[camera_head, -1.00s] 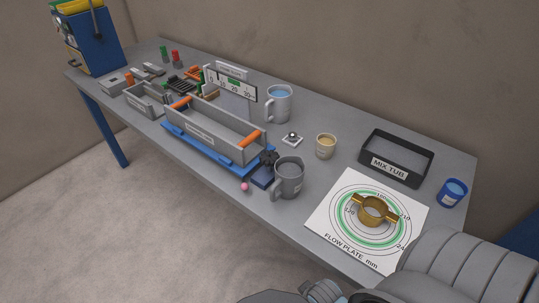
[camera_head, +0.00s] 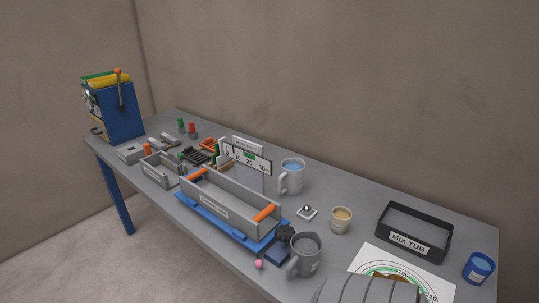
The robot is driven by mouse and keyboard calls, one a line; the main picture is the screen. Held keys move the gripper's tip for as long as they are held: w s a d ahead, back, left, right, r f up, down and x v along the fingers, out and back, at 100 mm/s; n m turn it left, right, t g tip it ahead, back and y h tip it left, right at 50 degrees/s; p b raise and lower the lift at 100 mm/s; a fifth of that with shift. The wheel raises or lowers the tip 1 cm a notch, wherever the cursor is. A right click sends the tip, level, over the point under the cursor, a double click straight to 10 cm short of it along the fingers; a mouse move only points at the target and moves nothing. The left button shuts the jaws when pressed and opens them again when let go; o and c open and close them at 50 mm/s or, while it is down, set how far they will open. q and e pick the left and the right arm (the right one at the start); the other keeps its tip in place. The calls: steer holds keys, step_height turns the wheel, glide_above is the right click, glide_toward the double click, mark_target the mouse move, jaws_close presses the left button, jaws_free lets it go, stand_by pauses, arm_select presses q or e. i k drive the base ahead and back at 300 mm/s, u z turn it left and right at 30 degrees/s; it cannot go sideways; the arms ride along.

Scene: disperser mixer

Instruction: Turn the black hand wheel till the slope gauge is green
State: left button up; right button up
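The black hand wheel (camera_head: 285,233) is a small dark knobbed shape at the right end of the blue base (camera_head: 225,224), just behind the grey mug. The grey trough (camera_head: 228,205) with orange end bars stands on that base. The slope gauge (camera_head: 247,158) is a white scale plate behind the trough, with numbers and a green patch (camera_head: 250,156). I cannot make out a pointer reading. Neither gripper is in view; only a grey link of one of my arms shows at the bottom edge.
A grey mug (camera_head: 306,256) stands close to the wheel, with a pink ball (camera_head: 259,264) near the table's front edge. A blue-filled mug (camera_head: 291,177), beige cup (camera_head: 341,220), black mix tub (camera_head: 413,232), blue cup (camera_head: 478,268) and flow plate (camera_head: 432,274) occupy the right side.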

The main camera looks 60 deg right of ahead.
mark_target(282, 234)
steer(key=i, duration=2.5)
steer(key=z, duration=2.95)
